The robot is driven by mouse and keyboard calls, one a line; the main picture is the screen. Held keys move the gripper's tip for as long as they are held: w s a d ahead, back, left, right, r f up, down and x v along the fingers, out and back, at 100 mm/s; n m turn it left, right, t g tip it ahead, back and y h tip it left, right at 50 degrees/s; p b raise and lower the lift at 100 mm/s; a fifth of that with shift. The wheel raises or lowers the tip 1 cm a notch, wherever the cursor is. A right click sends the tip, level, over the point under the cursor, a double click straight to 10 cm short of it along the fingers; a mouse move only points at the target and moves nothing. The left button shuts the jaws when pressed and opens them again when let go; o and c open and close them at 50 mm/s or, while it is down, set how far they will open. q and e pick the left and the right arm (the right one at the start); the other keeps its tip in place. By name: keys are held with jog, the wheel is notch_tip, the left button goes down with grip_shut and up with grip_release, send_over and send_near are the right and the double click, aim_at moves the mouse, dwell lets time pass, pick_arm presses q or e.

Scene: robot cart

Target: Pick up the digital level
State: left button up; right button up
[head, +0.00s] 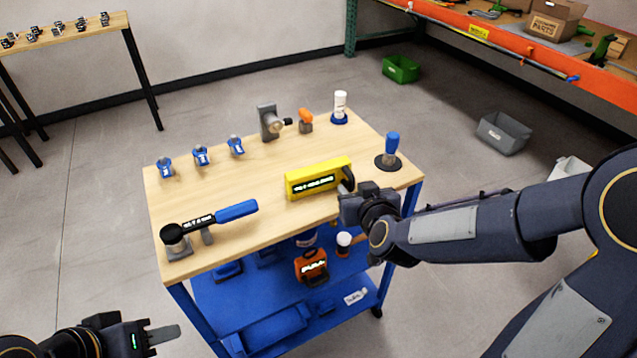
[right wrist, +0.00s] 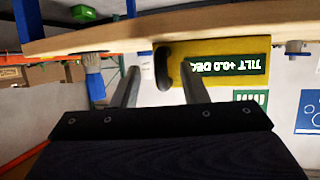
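The digital level is a yellow block (head: 318,178) with a lit display and a black handle at its right end, standing on the wooden cart top. It also shows upside down in the right wrist view (right wrist: 225,62). My right gripper (head: 346,190) is at the level's right end, by the black handle. In the right wrist view its two fingers (right wrist: 160,75) are apart, with the black handle appearing between their tips and gaps on both sides. My left gripper (head: 163,335) is low at the left, off the cart and away from the level; its finger opening is unclear.
The cart top (head: 270,205) also holds a torque-wrench-like tool with a blue handle (head: 236,211), several blue clamps (head: 201,155), a grey and orange tool (head: 270,122), a white bottle (head: 340,103) and a blue-handled tool (head: 392,147). A blue lower shelf (head: 245,305) carries more items.

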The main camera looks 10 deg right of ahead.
aim_at(347, 166)
jog(key=shift+w+a+f, duration=0.1)
jog(key=shift+w+f, duration=0.15)
jog(key=shift+w, duration=0.45)
grip_shut()
jog(key=shift+r, duration=0.1)
jog(key=shift+r+p, duration=0.3)
jog(key=shift+r, duration=0.3)
jog(key=r, duration=0.1)
jog(key=r+p, duration=0.1)
jog(key=r, duration=0.1)
jog(key=shift+s, duration=0.2)
jog(key=w+a+r+p+v, duration=0.1)
jog(key=a+r+p+v, duration=0.1)
jog(key=p+v, duration=0.6)
jog(key=v, duration=0.8)
jog(key=shift+a+r, duration=0.2)
jog(key=shift+a, duration=0.05)
jog(key=c, duration=0.8)
grip_release()
